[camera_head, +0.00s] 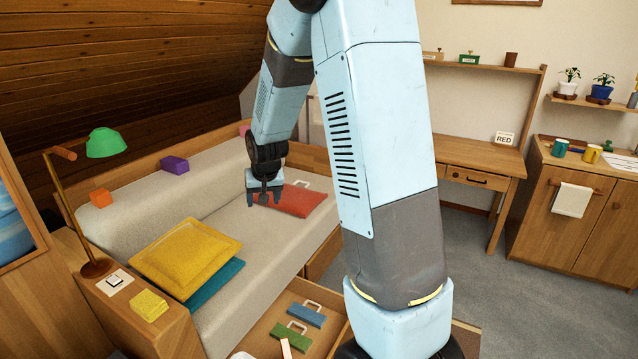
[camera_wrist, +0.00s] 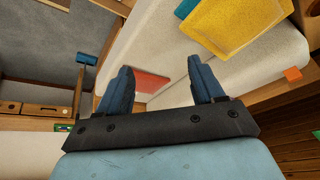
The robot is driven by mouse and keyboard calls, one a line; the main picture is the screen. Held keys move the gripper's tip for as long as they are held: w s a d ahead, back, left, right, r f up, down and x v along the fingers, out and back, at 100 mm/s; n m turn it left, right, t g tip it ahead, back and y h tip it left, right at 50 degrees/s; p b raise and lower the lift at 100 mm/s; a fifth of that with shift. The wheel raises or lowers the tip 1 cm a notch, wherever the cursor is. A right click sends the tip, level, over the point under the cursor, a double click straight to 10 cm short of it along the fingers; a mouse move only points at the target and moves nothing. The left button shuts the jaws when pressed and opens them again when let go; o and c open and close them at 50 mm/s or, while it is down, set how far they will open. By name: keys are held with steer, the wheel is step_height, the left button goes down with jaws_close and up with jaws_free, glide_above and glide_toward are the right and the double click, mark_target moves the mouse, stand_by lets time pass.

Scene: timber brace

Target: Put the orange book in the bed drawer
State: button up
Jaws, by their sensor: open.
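A flat red-orange piece (camera_head: 298,201) lies on the bed mattress, with a pale handle showing at its far edge. I cannot tell whether it is a cushion or the orange book. It also shows between my fingers in the wrist view (camera_wrist: 150,82). A small orange block (camera_head: 101,198) sits on the bed's back ledge. My gripper (camera_head: 264,203) is open and empty, pointing down above the mattress beside the red-orange piece. The bed drawer (camera_head: 268,322) is pulled out at the front, with a blue handled piece (camera_head: 306,315) and a green one (camera_head: 290,337) inside. My arm hides part of the drawer.
A yellow cushion (camera_head: 183,255) lies over a teal one (camera_head: 213,285) on the mattress. A green lamp (camera_head: 106,143) stands at the left. A purple block (camera_head: 174,164) is on the ledge. A desk (camera_head: 470,160) and a cabinet (camera_head: 570,215) stand at the right.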

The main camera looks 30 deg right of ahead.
steer(key=s+d+r, duration=0.1)
steer(key=s+r, duration=1.4)
steer(key=s+r+n, duration=0.1)
steer(key=s+r, duration=0.1)
steer(key=s, duration=0.7)
steer(key=s+r+n, duration=0.1)
steer(key=s+r, duration=0.1)
steer(key=s, duration=0.6)
steer(key=shift+s+a+r+t, duration=0.2)
steer(key=shift+s+r+t, duration=0.1)
steer(key=shift+s, duration=0.1)
steer(key=shift+w, duration=0.15)
steer(key=shift+c, duration=0.4)
